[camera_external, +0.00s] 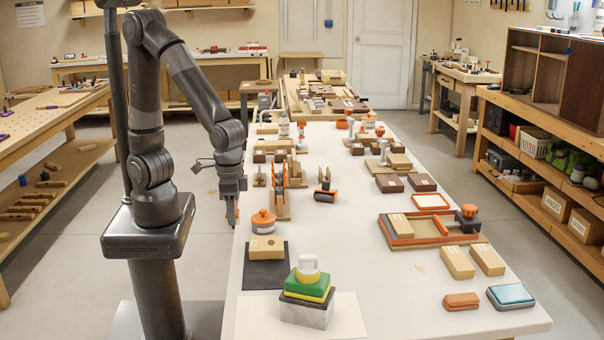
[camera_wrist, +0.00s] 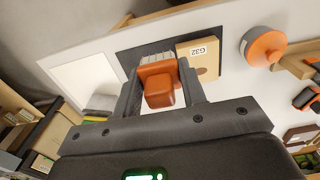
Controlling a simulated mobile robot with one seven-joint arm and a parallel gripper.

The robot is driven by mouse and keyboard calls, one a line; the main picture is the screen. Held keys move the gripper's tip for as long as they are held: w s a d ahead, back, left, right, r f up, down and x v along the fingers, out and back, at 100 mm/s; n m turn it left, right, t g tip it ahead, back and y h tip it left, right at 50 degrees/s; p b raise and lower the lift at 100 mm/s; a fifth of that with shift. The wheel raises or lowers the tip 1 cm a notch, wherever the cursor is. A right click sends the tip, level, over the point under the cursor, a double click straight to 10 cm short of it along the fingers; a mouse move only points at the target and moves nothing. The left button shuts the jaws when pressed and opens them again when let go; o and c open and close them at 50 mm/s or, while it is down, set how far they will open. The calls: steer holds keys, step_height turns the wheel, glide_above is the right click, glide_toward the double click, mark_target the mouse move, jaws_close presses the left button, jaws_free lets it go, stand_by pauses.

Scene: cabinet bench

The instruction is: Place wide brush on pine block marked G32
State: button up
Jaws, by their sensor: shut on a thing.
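My gripper (camera_external: 232,205) hangs at the left edge of the white table in the external view. In the wrist view my gripper (camera_wrist: 159,84) is shut on the wide brush (camera_wrist: 160,92), which has an orange handle and pale bristles pointing away from the wrist. The pine block marked G32 (camera_wrist: 203,66) lies on a dark mat, beyond and to the right of the brush in the wrist view. The block (camera_external: 266,250) also shows in the external view, its top bare.
The dark mat (camera_external: 255,275) lies flat near the table's left edge. An orange-lidded round container (camera_external: 263,222) stands just behind the block. A stack with green and yellow layers (camera_external: 308,286) stands in front on a pale sheet (camera_external: 352,318). The table's middle is fairly clear.

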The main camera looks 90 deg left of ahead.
glide_above(266, 243)
step_height(266, 243, down, 6)
steer(key=shift+f, duration=2.2)
steer(key=shift+f, duration=0.1)
steer(key=o, duration=1)
step_height(266, 243, up, 12)
steer(key=s+a+r+t, duration=0.2)
steer(key=s+a+r, duration=0.1)
steer(key=a+r, duration=0.2)
steer(key=s+a+r+t, duration=0.1)
steer(key=s+a+r, duration=0.3)
steer(key=a+r, duration=0.1)
steer(key=s+a+r+t, duration=0.2)
steer(key=s+a+r, duration=0.2)
steer(key=a+r, duration=0.1)
steer(key=shift+s+a+t, duration=0.2)
steer(key=shift+a+t, duration=0.1)
